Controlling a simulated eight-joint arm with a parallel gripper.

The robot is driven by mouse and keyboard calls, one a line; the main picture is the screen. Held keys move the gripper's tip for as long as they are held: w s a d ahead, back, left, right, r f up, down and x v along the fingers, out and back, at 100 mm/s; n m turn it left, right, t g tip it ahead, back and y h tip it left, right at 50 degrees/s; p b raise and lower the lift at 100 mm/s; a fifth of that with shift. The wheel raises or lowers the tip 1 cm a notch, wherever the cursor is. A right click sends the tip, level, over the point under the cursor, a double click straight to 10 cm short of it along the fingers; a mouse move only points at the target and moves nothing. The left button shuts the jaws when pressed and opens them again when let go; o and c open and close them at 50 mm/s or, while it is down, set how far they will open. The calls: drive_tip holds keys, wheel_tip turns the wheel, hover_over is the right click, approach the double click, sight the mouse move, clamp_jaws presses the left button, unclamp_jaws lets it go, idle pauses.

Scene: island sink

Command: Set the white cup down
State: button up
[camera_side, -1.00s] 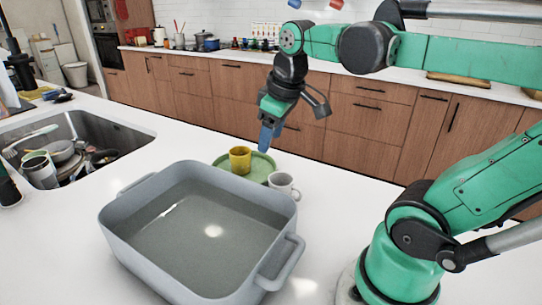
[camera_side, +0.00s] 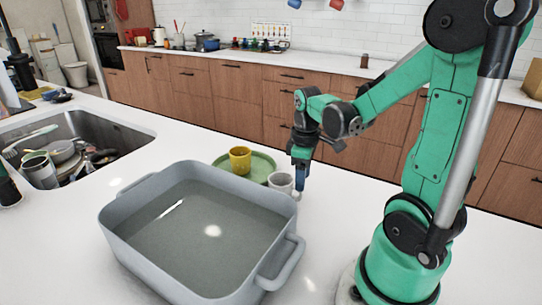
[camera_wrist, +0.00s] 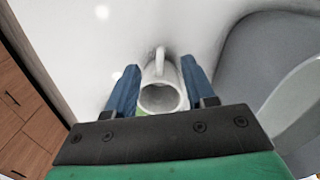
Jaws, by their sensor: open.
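The white cup (camera_side: 280,182) stands upright by the near right edge of the round green plate (camera_side: 262,164); I cannot tell if it touches the plate. In the wrist view, the cup (camera_wrist: 162,95) sits between my two blue fingers, with its handle toward the top of the picture. My gripper (camera_side: 300,184) points down at the cup's right side in the side view. Its fingers are open, one on each side of the cup, with narrow gaps showing in the wrist view. The side view hides the cup's handle behind a finger.
A yellow cup (camera_side: 240,160) stands on the green plate. A large grey basin (camera_side: 150,250) of water stands close in front of the cups. A sink (camera_side: 100,135) with dishes is at the left. The white counter (camera_side: 350,215) is clear right of the cups.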

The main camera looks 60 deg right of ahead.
sight(286, 192)
drive_tip(key=shift+f, duration=2.65)
clamp_jaws()
